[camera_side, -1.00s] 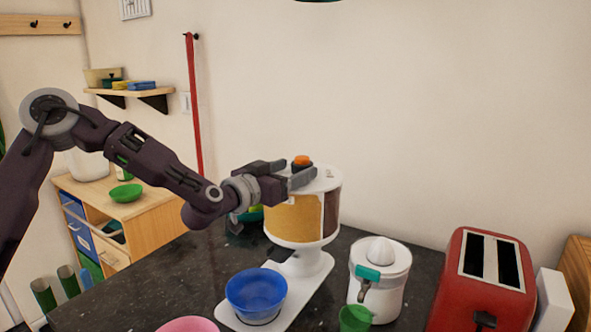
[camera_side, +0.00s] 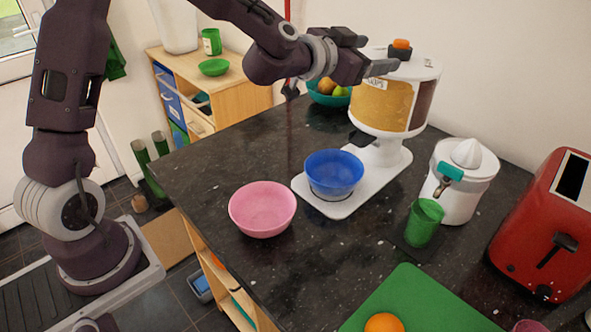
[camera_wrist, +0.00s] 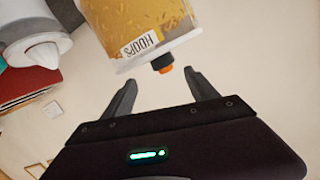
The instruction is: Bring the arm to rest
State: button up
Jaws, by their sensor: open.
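My gripper (camera_side: 382,52) is open and empty at the top left of the cereal dispenser (camera_side: 378,105). Its fingers point toward the dispenser's black and orange knob (camera_side: 401,45), just short of it. In the wrist view the two spread fingers (camera_wrist: 161,79) show a gap between them, with the knob (camera_wrist: 166,69) beyond the gap. The dispenser, holding yellow hoops behind a label, also shows in the wrist view (camera_wrist: 135,22). My arm is stretched out over the counter.
A blue bowl (camera_side: 334,172) stands on the dispenser's white base (camera_side: 385,178). A pink bowl (camera_side: 262,209), green cup (camera_side: 423,222), white juicer (camera_side: 462,190), red toaster (camera_side: 545,225) and green board (camera_side: 420,305) share the dark counter (camera_side: 330,265). A fruit bowl (camera_side: 322,98) stands behind.

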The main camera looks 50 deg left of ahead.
jog(key=s+a+f+n+g+y, duration=0.1)
jog(key=s+a+g+y, duration=0.5)
jog(key=s, duration=0.6)
jog(key=s+a+f+n+g+y, duration=0.1)
jog(key=s+a+g+y, duration=0.15)
jog(key=s+a, duration=0.75)
jog(key=s+d+f+g+h, duration=0.1)
jog(key=s+d+h, duration=0.2)
jog(key=s+d, duration=0.3)
jog(key=s+d+f+n+g+h, duration=0.1)
jog(key=s+d+h, duration=0.3)
jog(key=s, duration=0.7)
jog(key=shift+d+f+n, duration=0.3)
jog(key=shift+d, duration=0.55)
jog(key=shift+w, duration=0.1)
